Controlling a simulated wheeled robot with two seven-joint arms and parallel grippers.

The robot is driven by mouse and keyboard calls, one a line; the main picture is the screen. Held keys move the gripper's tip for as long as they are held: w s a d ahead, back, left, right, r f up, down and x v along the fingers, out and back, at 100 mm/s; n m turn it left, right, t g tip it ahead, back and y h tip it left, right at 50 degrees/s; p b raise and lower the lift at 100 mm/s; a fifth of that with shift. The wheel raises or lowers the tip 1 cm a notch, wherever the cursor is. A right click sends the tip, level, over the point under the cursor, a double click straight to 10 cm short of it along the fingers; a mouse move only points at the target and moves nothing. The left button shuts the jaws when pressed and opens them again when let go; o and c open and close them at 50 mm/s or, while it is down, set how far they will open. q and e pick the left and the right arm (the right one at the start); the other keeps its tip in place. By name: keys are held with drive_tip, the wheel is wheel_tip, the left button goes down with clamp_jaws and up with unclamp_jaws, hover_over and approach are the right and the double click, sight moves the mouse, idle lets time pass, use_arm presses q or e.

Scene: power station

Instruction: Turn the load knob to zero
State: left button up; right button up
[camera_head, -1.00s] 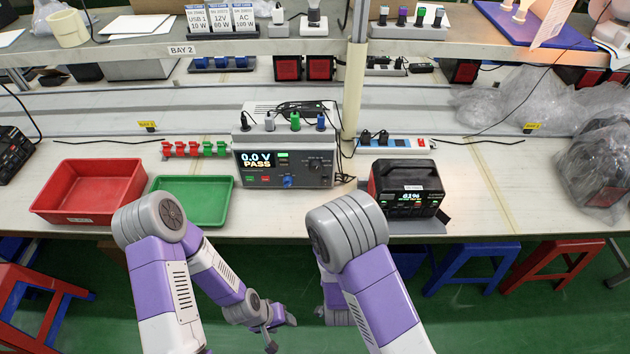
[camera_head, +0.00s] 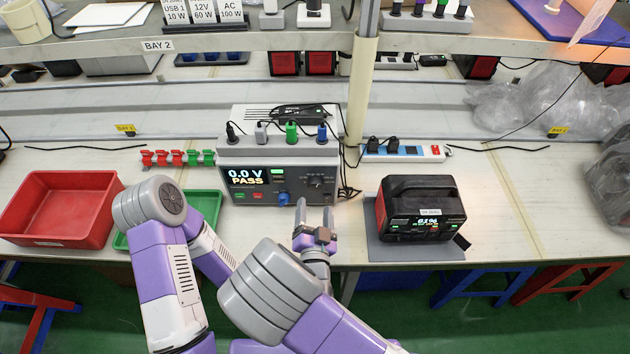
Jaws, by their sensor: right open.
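The grey tester (camera_head: 262,172) stands on the bench, its display reading "0.0 V PASS". A blue knob (camera_head: 283,198) sits low in the middle of its front panel, and a black dial (camera_head: 317,183) sits at the panel's right; I cannot read a load label on either. My right gripper (camera_head: 314,207) is open and empty, its fingers pointing toward the bench in front of the panel's lower right. It appears apart from the blue knob, to its right. My left gripper is hidden; only my left arm shows.
A red bin (camera_head: 62,238) and a green tray (camera_head: 203,202) lie left of the tester. A black power unit (camera_head: 420,208) reading "61%" stands on a grey mat (camera_head: 388,252) at right. Plugs and cables (camera_head: 291,132) top the tester. The overhead shelf (camera_head: 250,40) crosses above.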

sight(315, 189)
drive_tip(key=shift+w, duration=3.05)
drive_tip(key=c, duration=1)
drive_tip(key=shift+c, duration=0.2)
